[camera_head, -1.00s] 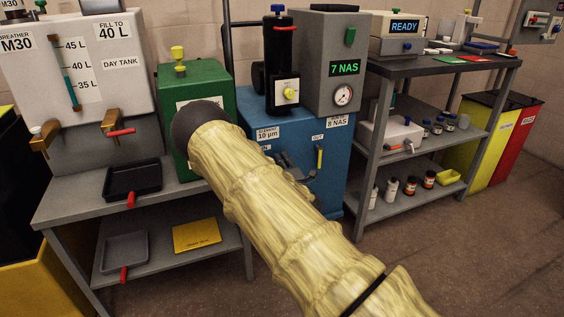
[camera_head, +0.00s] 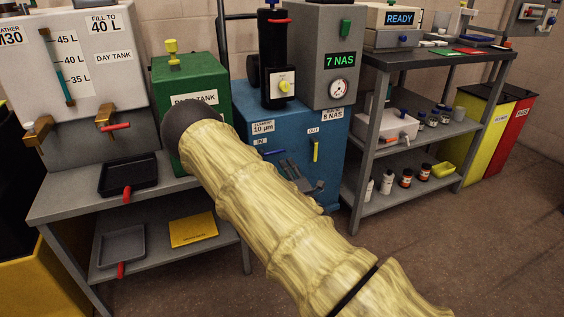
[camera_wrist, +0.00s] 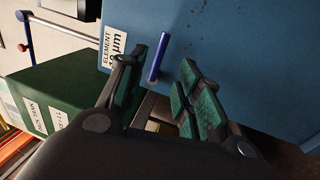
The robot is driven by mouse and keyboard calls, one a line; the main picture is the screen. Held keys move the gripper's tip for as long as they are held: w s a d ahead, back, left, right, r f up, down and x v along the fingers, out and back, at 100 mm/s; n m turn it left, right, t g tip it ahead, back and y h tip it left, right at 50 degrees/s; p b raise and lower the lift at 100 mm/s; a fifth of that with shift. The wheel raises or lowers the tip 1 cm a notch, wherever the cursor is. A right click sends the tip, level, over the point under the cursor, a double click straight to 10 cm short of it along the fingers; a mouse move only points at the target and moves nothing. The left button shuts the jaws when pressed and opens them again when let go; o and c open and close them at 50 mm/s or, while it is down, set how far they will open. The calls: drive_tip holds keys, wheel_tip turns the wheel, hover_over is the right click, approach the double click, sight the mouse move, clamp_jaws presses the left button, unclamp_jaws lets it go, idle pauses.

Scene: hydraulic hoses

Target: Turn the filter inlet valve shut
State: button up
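The filter inlet valve has a blue lever (camera_head: 275,153) below the IN label on the front of the blue filter cabinet (camera_head: 330,190). The lever lies about level, sideways, in the head view. In the wrist view the blue lever (camera_wrist: 160,57) stands in the gap between my fingertips, nearer the left finger; I cannot tell whether either touches it. My gripper (camera_head: 291,170) is just below and right of the lever in the head view. It is open in the wrist view (camera_wrist: 164,58), with green pads. My forearm hides part of the cabinet's lower left.
The yellow OUT lever (camera_head: 315,150) hangs upright right of my gripper. The green tank (camera_head: 190,80) stands close on the left, beside my arm. A grey shelf rack (camera_head: 375,150) stands to the right. Floor is free in front of it.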

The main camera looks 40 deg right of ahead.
drive_tip(key=shift+v, duration=1.8)
drive_tip(key=s+a+f+m+g, duration=0.3)
drive_tip(key=s+f, duration=0.2)
drive_tip(key=f, duration=0.3)
drive_tip(key=s+a+f+m+g, duration=0.2)
drive_tip(key=s+f+m+g, duration=0.2)
drive_tip(key=s+f, duration=0.3)
drive_tip(key=s+a+f+m+g, duration=0.3)
drive_tip(key=s+f, duration=0.1)
drive_tip(key=f, duration=0.4)
drive_tip(key=s+a+f+m+g+y, duration=0.1)
drive_tip(key=s+a+f+m+g, duration=0.15)
drive_tip(key=s+a, duration=0.55)
drive_tip(key=s+a+f+m+g+y, duration=0.2)
drive_tip(key=s+a+f+g, duration=0.15)
drive_tip(key=s+a, duration=0.4)
drive_tip(key=s+a+f+m+g+y, duration=0.15)
drive_tip(key=s+a+g, duration=0.3)
drive_tip(key=s, duration=0.55)
wheel_tip(320, 180, up, 31)
drive_tip(key=p, duration=3)
drive_tip(key=shift+a+f+t+p, duration=0.15)
drive_tip(key=shift+a+t+p, duration=0.1)
drive_tip(key=shift+t+p, duration=0.1)
